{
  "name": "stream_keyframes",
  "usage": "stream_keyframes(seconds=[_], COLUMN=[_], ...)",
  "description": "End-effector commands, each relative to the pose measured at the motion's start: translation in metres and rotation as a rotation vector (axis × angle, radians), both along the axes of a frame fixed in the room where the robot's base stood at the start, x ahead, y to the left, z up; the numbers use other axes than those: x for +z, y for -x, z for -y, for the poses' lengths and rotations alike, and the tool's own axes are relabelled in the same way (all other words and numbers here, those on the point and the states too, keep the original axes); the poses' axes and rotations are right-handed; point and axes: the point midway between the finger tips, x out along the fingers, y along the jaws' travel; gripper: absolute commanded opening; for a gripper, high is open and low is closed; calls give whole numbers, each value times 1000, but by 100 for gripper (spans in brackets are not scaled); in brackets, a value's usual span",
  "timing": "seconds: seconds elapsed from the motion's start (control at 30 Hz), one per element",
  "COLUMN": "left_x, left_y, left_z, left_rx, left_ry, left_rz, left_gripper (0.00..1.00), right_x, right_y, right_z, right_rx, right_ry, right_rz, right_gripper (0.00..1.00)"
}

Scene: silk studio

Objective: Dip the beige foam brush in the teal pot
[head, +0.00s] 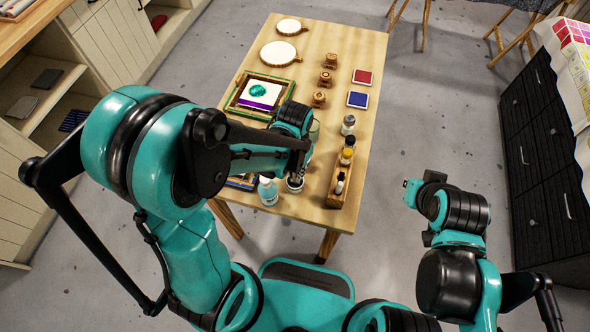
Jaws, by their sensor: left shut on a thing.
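My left gripper (299,168) is over the front of the wooden table, shut on a slim thing that its fingers and my arm mostly hide. It appears to be the beige foam brush, though its foam end cannot be made out. Directly below the fingertips stands a small round pot (295,184) with a pale rim; its colour is hard to tell, and so is whether the brush touches it. A pale teal bottle (268,191) stands just left of this pot. My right gripper (411,188) is off the table's right side, too small and turned to read its fingers.
A framed print (246,104), wooden stamps (325,79), red (362,77) and blue (358,100) pads lie farther back.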

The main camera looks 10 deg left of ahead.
Motion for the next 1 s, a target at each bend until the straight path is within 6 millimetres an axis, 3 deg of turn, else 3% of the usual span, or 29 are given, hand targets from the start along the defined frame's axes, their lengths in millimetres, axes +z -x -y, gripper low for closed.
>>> stream_keyframes(seconds=[0.27, 0.7, 1.0], left_x=[9, 64, 66], left_y=[0, 0, 0], left_z=[0, 0, 0], left_rx=[0, 0, 0], left_ry=[0, 0, 0], left_rz=[0, 0, 0], left_gripper=[0, 0, 0], right_x=[7, 51, 51], right_y=[0, 0, 0], right_z=[0, 0, 0], right_rx=[0, 0, 0], right_ry=[0, 0, 0], right_rz=[0, 0, 0], right_gripper=[0, 0, 0])
